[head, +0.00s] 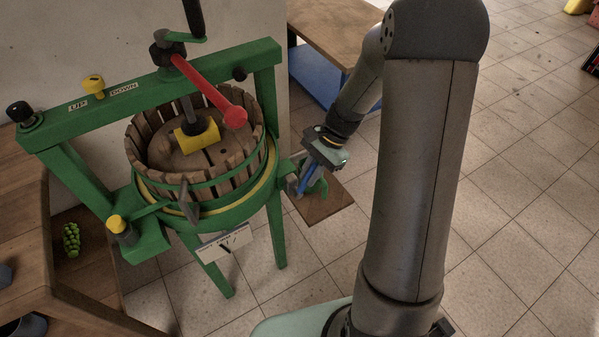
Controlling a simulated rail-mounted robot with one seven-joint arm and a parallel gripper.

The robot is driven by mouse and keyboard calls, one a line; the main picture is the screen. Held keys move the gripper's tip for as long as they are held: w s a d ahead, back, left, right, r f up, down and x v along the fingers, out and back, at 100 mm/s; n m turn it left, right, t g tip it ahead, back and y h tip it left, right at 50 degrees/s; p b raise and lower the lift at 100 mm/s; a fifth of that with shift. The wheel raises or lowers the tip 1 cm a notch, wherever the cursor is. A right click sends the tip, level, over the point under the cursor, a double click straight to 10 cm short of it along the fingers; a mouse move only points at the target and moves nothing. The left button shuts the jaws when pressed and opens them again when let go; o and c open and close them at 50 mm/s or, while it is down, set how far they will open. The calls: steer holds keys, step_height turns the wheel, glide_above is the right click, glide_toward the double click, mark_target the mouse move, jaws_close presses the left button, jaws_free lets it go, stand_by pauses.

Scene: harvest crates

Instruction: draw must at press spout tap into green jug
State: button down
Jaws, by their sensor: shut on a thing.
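The green press (205,207) stands at the left with a slatted wooden basket (150,153) inside its green and yellow basin. My gripper (304,188) is low at the press's right side, above a small brown board (335,201). The spout tap is not clearly visible; a grey pointed piece (188,201) sits at the basin's front.
A red-handled lever (210,92) crosses above the basket. The press beam carries UP and DOWN labels and a yellow knob (93,83). A wooden table (330,35) stands behind, and a wooden bench with green grapes (71,240) at left. Tiled floor is open at right.

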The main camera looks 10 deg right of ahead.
steer(key=shift+r, duration=0.1)
stand_by(0.4)
steer(key=c, duration=1.3)
jaws_free()
steer(key=shift+c, duration=0.2)
steer(key=p+v, duration=0.2)
steer(key=v, duration=1.5)
steer(key=shift+a+r, duration=0.2)
steer(key=shift+r, duration=0.1)
